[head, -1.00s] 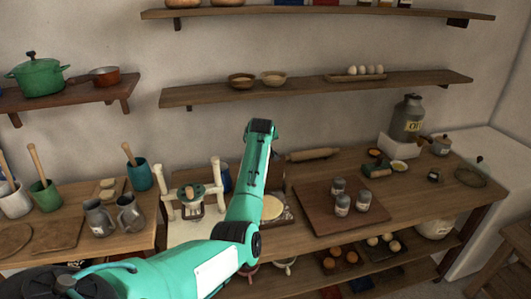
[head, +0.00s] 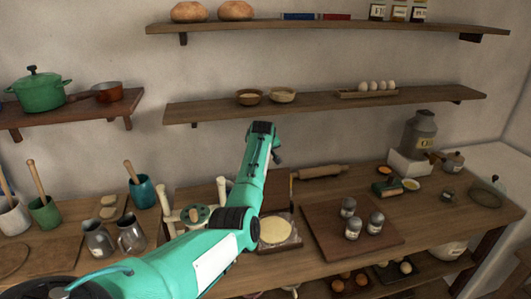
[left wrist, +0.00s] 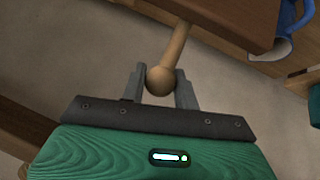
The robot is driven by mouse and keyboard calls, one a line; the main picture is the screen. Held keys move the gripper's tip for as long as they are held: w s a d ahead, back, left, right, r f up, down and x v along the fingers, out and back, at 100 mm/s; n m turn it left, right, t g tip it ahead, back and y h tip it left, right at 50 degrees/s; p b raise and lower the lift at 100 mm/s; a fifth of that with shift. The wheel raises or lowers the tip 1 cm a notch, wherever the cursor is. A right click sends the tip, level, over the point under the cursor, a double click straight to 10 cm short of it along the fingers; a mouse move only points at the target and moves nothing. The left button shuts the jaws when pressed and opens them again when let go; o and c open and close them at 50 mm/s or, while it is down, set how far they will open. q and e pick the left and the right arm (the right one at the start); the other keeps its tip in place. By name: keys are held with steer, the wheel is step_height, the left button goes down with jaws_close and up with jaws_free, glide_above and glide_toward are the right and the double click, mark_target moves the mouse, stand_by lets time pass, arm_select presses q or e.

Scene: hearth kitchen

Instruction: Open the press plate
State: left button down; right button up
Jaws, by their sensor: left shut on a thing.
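In the left wrist view my left gripper (left wrist: 160,84) is shut on a round-ended wooden handle (left wrist: 175,48). The handle's far end meets a dark brown wooden board (left wrist: 225,18), which looks like the press plate. In the head view the press base (head: 292,243) stands on the counter with a pale flat dough disc (head: 275,229) on it. A brown upright panel (head: 279,185) behind the disc appears to be the raised plate, partly hidden by my left arm. My right gripper is in neither view.
A cream frame (head: 169,207) with a green-topped part stands left of my arm. A rolling pin (head: 320,172) lies behind the press. A brown board (head: 350,228) with three small jars lies to the right. A blue mug (left wrist: 284,42) shows in the left wrist view.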

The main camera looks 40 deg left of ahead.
arm_select(q)
steer(key=c, duration=1.1)
jaws_free()
steer(key=b+v, duration=0.4)
steer(key=v, duration=0.9)
steer(key=shift+s+d+r, duration=0.2)
steer(key=shift+r, duration=0.05)
steer(key=shift+f, duration=0.1)
